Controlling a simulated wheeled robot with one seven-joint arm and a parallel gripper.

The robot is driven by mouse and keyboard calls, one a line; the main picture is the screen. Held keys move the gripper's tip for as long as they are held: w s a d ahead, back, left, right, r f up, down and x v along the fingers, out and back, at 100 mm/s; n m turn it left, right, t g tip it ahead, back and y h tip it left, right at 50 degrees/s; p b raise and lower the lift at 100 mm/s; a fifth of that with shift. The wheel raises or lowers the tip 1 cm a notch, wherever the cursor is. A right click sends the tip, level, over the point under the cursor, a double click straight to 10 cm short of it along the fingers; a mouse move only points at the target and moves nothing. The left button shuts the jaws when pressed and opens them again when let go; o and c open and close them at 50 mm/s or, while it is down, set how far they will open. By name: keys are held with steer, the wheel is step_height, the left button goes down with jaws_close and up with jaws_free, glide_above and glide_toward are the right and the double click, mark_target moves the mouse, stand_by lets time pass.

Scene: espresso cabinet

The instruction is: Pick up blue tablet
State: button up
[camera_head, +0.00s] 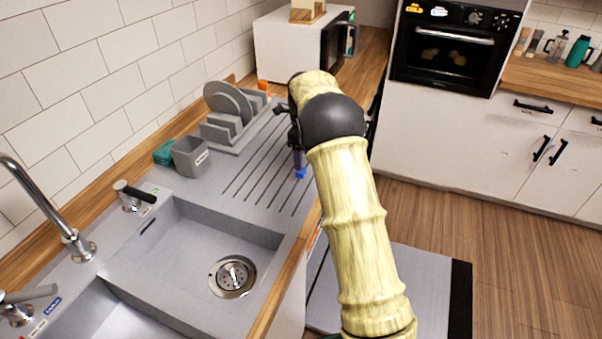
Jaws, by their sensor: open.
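A small blue object (300,173), which looks like the blue tablet, lies on the ribbed drainboard (235,183) beside the sink, near its right edge. My gripper (298,160) points down right above it, with its dark fingers close to the blue object. The gripper is open. The fingers partly cover the blue object, and I cannot tell whether they touch it or stand around it. My pale yellow arm hides the counter to the right.
A grey dish rack (232,132) with plates stands behind the drainboard. A grey cup (190,157) and a teal sponge (164,152) are left of it. The sink basin (190,245) is in front. A microwave (290,45) stands at the back.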

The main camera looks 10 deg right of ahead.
mark_target(303, 171)
steer(key=shift+s+d+f, duration=0.1)
steer(key=shift+f, duration=2.45)
steer(key=c, duration=1)
